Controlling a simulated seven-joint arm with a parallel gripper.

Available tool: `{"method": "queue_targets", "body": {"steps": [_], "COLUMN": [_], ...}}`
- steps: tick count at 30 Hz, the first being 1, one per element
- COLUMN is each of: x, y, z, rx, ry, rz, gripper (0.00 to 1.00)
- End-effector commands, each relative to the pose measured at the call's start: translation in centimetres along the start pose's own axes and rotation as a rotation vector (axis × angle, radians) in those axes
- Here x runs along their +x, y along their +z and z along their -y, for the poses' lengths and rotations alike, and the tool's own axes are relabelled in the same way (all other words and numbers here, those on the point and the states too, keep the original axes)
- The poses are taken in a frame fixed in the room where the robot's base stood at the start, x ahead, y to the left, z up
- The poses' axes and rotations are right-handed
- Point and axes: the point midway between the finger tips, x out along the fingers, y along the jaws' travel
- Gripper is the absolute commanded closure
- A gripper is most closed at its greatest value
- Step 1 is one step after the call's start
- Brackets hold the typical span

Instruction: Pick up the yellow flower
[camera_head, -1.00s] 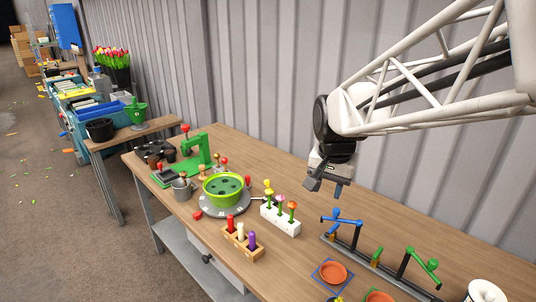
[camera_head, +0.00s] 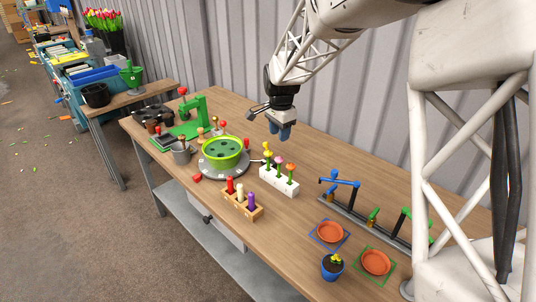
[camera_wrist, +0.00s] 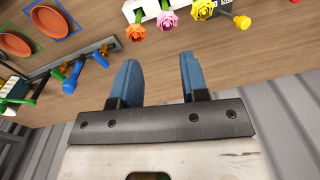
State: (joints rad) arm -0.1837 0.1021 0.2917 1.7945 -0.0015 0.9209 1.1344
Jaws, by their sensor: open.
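The yellow flower (camera_head: 267,154) stands on a green stem at the left end of a white block (camera_head: 283,184), beside a pink flower (camera_head: 278,160) and an orange flower (camera_head: 290,167). In the wrist view, the yellow flower (camera_wrist: 202,9) is near the top edge, with the pink flower (camera_wrist: 168,23) and orange flower (camera_wrist: 137,31) to its left. My gripper (camera_head: 280,131) is open and empty, above and behind the flower row, apart from it. Its blue fingers (camera_wrist: 160,75) point down, with bare tabletop between them in the wrist view.
A green bowl (camera_head: 222,148) on a grey dial is left of the flowers. A wooden rack (camera_head: 241,210) with coloured pegs stands in front. Blue and green fixtures, terracotta saucers (camera_head: 329,232) and a blue pot (camera_head: 333,270) are to the right. A corrugated wall rises behind.

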Motion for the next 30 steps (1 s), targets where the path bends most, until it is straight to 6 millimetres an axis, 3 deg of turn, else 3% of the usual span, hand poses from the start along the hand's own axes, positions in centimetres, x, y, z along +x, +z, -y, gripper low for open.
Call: {"method": "queue_targets", "body": {"steps": [3,10,30], "x": [2.3,5.0,6.8], "y": [-0.2,-0.3,-0.3], "z": [2.7,6.0,6.7], "rx": [0.053,0.129,0.150], "ry": [0.013,0.026,0.030], "rz": [0.006,0.011,0.013], "gripper": [0.59,0.59,0.59]}}
